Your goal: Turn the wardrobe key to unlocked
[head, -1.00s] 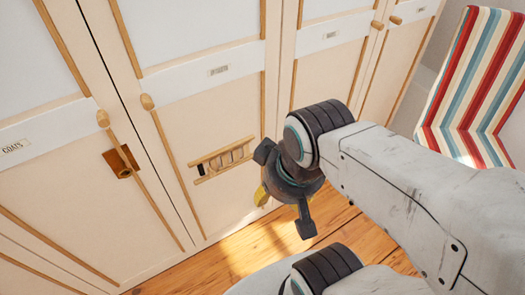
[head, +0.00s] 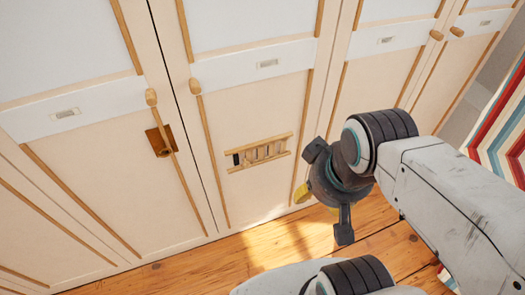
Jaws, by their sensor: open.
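The wardrobe (head: 110,170) has cream doors with wooden trim. A brown lock plate (head: 155,141) sits on the left door below its wooden knob (head: 151,97). A small dark part shows at the plate's right side; I cannot tell the key's shape or which way it points. My gripper (head: 322,193) is open and empty, with a yellow tip showing. In the picture it is to the right of the lock plate, well apart from it, in front of the wardrobe and over the floor.
A small wooden rack (head: 283,137) with a dark item is on the middle door. The wooden floor (head: 190,268) is clear along the doors' foot. Wooden knobs stick out from the other doors.

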